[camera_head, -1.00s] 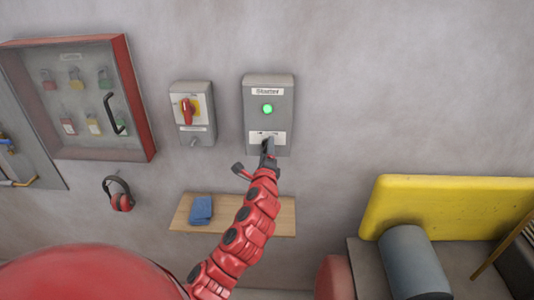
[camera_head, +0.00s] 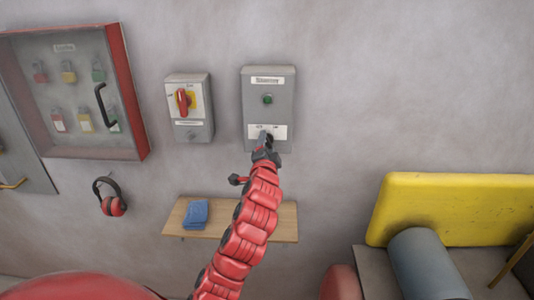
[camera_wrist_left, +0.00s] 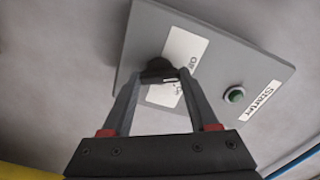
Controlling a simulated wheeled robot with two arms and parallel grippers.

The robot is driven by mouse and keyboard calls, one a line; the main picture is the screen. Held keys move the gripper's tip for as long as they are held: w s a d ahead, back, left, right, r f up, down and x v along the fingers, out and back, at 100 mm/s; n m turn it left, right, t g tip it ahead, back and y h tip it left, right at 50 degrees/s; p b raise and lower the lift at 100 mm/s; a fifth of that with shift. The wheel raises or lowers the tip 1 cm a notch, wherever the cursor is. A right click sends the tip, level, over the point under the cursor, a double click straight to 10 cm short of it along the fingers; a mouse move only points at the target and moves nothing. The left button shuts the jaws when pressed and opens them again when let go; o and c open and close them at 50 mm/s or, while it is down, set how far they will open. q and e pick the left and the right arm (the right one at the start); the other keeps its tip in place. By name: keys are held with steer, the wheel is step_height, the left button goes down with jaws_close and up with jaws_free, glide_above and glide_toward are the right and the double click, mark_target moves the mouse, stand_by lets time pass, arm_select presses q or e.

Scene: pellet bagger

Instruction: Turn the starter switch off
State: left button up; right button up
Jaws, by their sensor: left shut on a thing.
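The starter box (camera_head: 269,88) is a grey wall box with a "Starter" label. Its green lamp (camera_head: 267,99) looks dark, and it also shows unlit in the left wrist view (camera_wrist_left: 236,95). The starter switch is a black knob (camera_wrist_left: 158,69) on a white plate (camera_wrist_left: 181,52) at the box's lower part. My left gripper (camera_head: 266,146) reaches up to the knob. In the left wrist view its two fingers (camera_wrist_left: 158,80) are shut on the knob. The fingers partly hide the knob and the plate's lettering. My right gripper is not in view.
A red-handled isolator (camera_head: 188,106) is on the wall just left of the starter box. A padlock cabinet (camera_head: 130,90) and ear defenders (camera_head: 112,201) are further left. A wooden shelf (camera_head: 270,222) with a blue cloth (camera_head: 196,213) sits below. A yellow panel (camera_head: 450,208) stands at right.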

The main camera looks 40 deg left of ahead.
arm_select(q)
steer(key=shift+f+n+b, duration=0.15)
steer(key=shift+n+b, duration=0.4)
steer(key=shift+n, duration=0.05)
steer(key=o, duration=1.4)
